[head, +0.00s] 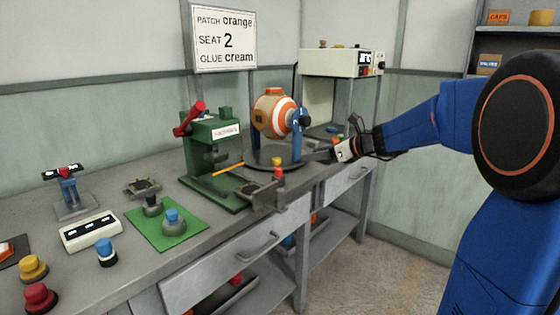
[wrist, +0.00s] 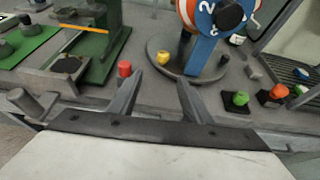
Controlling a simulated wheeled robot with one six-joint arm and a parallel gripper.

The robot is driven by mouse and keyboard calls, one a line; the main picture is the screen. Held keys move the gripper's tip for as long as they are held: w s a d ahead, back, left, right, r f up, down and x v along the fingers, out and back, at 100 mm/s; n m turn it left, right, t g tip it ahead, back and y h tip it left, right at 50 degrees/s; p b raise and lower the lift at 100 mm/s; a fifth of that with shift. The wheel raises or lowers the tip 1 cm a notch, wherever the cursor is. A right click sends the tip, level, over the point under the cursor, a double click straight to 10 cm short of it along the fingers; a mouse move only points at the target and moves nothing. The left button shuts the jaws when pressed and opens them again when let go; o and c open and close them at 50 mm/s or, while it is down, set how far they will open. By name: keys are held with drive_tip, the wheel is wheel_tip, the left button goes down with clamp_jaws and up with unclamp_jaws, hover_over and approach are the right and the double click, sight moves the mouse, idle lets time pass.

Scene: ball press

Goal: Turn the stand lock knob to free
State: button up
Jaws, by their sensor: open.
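The ball stand is a blue upright (head: 297,140) on a dark round base (head: 262,158), holding an orange-and-white striped ball (head: 273,115). In the wrist view a black round knob (wrist: 230,14) sits on the blue upright (wrist: 200,55), beside a white numeral. A small yellow knob (wrist: 162,57) is at the near edge of the round base, and a red knob (wrist: 124,69) is left of it. I cannot tell which is the lock knob. My gripper (wrist: 160,77) is open and empty, in front of the base; it also shows in the head view (head: 322,155).
A green press (head: 213,145) stands left of the ball. A green mat (head: 166,229) with a blue-topped piece (head: 174,220) lies nearer. Colored knobs (wrist: 236,99) and a dark tray (wrist: 303,80) are on the bench to the right. A sign (head: 225,40) hangs behind.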

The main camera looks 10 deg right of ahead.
sight(277, 162)
drive_tip(key=x, duration=1.7)
drive_tip(key=shift+w+r, duration=0.1)
drive_tip(key=shift+w, duration=0.45)
drive_tip(key=shift+c, duration=0.7)
drive_tip(key=shift+d, duration=0.1)
drive_tip(key=c, duration=0.9)
